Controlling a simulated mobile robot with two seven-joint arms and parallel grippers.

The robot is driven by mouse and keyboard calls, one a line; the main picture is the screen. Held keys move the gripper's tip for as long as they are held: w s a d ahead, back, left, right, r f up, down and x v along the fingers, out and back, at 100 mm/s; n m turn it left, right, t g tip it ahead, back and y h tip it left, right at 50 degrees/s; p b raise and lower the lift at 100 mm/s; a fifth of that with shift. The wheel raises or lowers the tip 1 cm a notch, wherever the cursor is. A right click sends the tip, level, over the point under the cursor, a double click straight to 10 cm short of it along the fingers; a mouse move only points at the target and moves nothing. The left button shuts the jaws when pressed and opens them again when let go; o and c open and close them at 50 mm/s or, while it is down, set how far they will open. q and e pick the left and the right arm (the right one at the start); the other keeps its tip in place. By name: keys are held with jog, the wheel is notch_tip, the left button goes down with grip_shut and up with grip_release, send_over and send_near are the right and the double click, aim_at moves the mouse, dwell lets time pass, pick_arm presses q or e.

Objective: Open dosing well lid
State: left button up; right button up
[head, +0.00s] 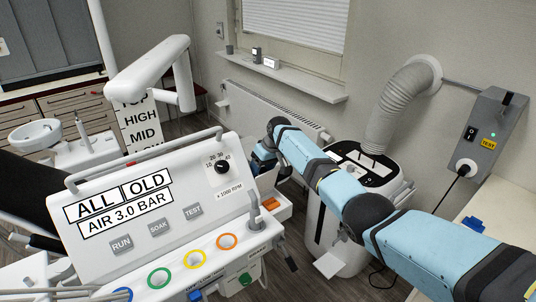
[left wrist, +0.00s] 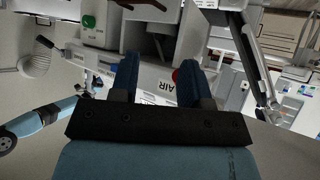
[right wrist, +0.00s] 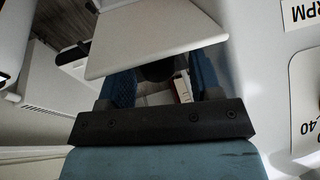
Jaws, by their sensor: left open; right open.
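My right gripper (head: 262,158) is open beside the right end of the white control unit (head: 130,190), partly hidden by its own arm. In the right wrist view, a flat white plate (right wrist: 155,40) crosses in front of the tips of the open right gripper (right wrist: 163,82). It may be the dosing well lid, but I cannot tell, nor whether the fingers touch it. In the left wrist view my left gripper (left wrist: 158,75) is open and empty, with a red button and an AIR label beyond its fingers. The left gripper is not visible in the head view.
A white machine (head: 350,185) with a grey hose (head: 400,100) stands behind my right arm. A grey wall box (head: 485,130) with a plug is at the right. A white swing arm (head: 150,70) rises behind the control unit at the left.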

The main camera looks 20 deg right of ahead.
jog(key=b+v, duration=0.1)
jog(key=v, duration=1.1)
jog(key=shift+d+r, duration=0.2)
jog(key=shift+r, duration=0.1)
